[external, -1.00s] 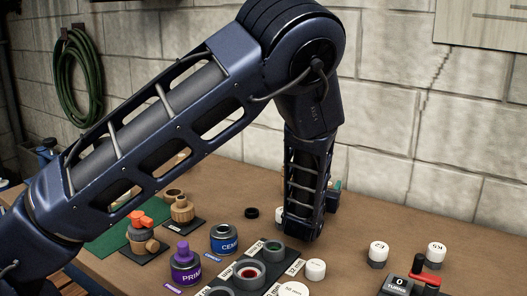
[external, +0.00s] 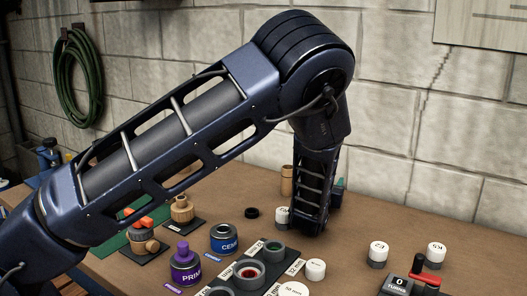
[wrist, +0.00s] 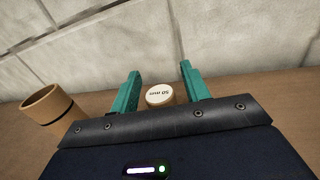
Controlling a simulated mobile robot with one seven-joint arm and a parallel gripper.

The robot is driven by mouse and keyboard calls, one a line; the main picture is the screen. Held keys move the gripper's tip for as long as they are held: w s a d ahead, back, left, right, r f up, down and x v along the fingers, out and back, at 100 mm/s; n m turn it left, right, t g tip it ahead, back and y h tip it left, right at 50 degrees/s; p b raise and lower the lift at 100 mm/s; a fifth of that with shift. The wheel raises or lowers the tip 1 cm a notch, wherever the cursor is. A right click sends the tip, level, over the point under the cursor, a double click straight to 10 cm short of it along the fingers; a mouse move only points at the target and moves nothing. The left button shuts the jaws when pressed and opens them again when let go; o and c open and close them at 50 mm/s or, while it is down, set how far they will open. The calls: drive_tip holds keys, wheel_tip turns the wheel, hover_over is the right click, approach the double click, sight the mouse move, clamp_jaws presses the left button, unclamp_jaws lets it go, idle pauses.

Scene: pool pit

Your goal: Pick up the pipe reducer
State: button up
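A short round piece with a white top marked 50 mm (wrist: 160,93) shows between my fingers in the wrist view. Its side looks tan. I cannot tell for sure whether it is the pipe reducer. My gripper (wrist: 160,85) has its two teal fingers spread, with a gap on each side of this piece, so it is open and empty. In the external view my forearm points down near the back of the bench and hides most of the gripper and this piece. Only a bit of teal (external: 340,186) shows behind the forearm.
A tan open cylinder (wrist: 44,107) stands left of my gripper, and in the external view (external: 287,180). A white-topped fitting (external: 282,217) stands beside my forearm. Primer (external: 186,268) and cement (external: 224,240) cans and a tray of fittings (external: 270,266) are in front. The block wall is close behind.

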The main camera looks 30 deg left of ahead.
clamp_jaws()
drive_tip(key=shift+r, duration=0.1)
